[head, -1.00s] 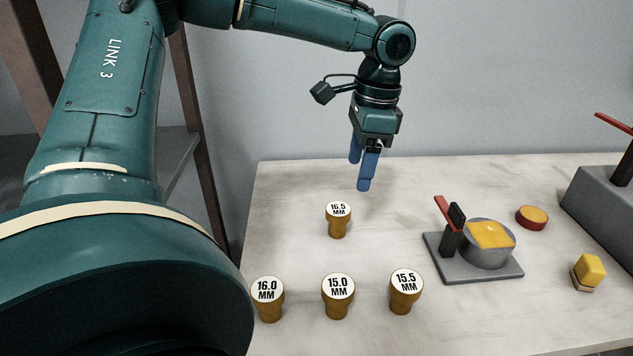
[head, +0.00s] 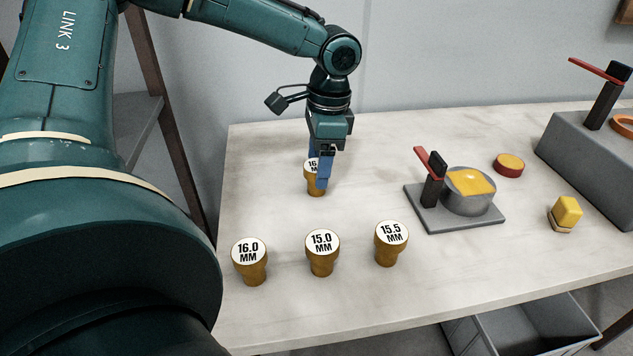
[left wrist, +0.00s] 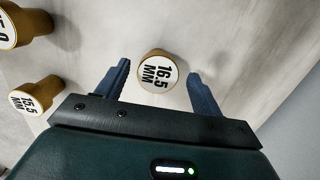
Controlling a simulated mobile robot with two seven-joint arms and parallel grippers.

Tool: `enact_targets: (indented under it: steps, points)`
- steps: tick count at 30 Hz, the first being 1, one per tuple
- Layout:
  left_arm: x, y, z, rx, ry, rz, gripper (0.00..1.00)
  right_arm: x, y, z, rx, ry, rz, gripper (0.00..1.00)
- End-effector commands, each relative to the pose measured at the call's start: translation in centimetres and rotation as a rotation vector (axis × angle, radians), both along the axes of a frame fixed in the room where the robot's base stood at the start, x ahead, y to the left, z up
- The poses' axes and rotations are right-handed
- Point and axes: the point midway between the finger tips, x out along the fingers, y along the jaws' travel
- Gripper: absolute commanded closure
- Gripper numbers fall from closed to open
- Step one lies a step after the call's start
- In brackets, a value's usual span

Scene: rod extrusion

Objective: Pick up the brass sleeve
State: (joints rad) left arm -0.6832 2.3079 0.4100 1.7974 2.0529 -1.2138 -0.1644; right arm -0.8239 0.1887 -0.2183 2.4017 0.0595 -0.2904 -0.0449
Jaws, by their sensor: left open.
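The brass sleeve marked 16.5 MM (head: 311,184) stands upright on the table, behind the other sleeves. My left gripper (head: 318,172) points down at it with blue fingers, one partly covering its label and side. In the left wrist view the white top of the 16.5 sleeve (left wrist: 158,71) lies between the two open fingertips (left wrist: 159,67), with a gap at each side. Similar brass sleeves marked 16.0 MM (head: 251,263), 15.0 MM (head: 322,254) and 15.5 MM (head: 391,244) stand upright in a front row. My right gripper is out of view.
Right of the gripper is a grey plate (head: 427,212) with a red-handled lever and a round cup (head: 470,203) holding yellow material. Farther right are a red-rimmed yellow disc (head: 509,164), a yellow block (head: 566,213) and a grey machine (head: 590,160). A grey bin (head: 535,335) sits below the table.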

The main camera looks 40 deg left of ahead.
Motion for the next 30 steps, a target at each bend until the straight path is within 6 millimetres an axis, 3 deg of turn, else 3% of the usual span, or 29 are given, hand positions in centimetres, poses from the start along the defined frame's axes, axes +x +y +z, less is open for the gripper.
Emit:
enact_targets:
  steps: [1, 6, 15, 30]
  points:
    - [-0.4, 0.0, -1.1, 0.0, 0.002, -0.001, 0.33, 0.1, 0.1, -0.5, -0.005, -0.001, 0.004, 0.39]
    - [-0.7, 0.1, -3.2, 0.0, 0.001, 0.001, 0.33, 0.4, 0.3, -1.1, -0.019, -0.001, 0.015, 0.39]
    - [-0.8, 0.1, -3.5, 0.0, 0.0, 0.0, 0.33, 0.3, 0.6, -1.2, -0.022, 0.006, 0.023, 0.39]
    - [-0.7, 0.1, -3.5, 0.0, 0.0, 0.0, 0.74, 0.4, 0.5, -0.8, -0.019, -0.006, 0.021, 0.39]
